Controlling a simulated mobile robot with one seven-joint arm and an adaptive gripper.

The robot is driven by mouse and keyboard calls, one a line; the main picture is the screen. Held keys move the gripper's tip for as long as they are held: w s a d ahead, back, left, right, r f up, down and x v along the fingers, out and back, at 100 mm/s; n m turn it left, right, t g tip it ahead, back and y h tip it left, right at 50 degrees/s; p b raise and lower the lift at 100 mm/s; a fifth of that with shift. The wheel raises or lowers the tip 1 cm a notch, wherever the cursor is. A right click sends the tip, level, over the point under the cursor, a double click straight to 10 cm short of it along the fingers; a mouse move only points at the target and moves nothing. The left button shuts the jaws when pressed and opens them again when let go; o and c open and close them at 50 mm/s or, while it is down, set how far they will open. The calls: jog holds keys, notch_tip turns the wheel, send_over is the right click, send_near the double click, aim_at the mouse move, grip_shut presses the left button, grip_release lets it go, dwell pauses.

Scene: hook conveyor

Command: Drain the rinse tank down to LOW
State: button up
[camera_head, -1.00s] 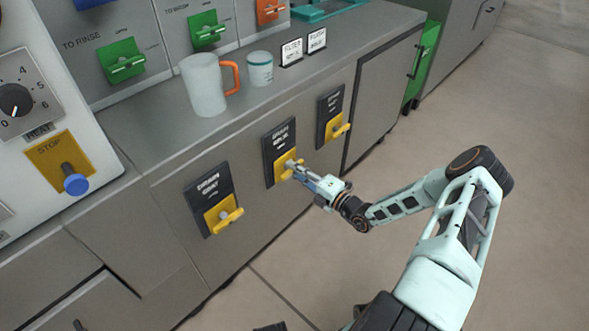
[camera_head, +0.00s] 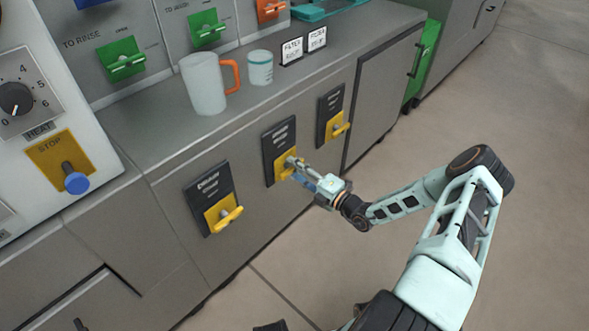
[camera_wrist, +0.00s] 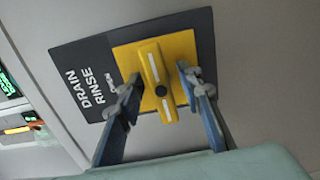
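The DRAIN RINSE valve is a dark label plate (camera_wrist: 85,62) with a yellow plate and a yellow bar handle (camera_wrist: 158,82) on a round pivot. My gripper (camera_wrist: 163,84) has one finger on each side of the bar, with a visible gap on both sides. It also shows in the head view (camera_head: 296,168). No tank level reading is legible.
Similar yellow valve handles sit left (camera_head: 224,217) and right (camera_head: 341,130) of the middle one. A frosted jug (camera_head: 203,86) with an orange handle and a white cup (camera_head: 260,68) stand on the counter above. The floor to the right is clear.

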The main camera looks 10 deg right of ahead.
jog(key=v, duration=1.2)
jog(key=shift+o, duration=0.5)
dwell(0.4)
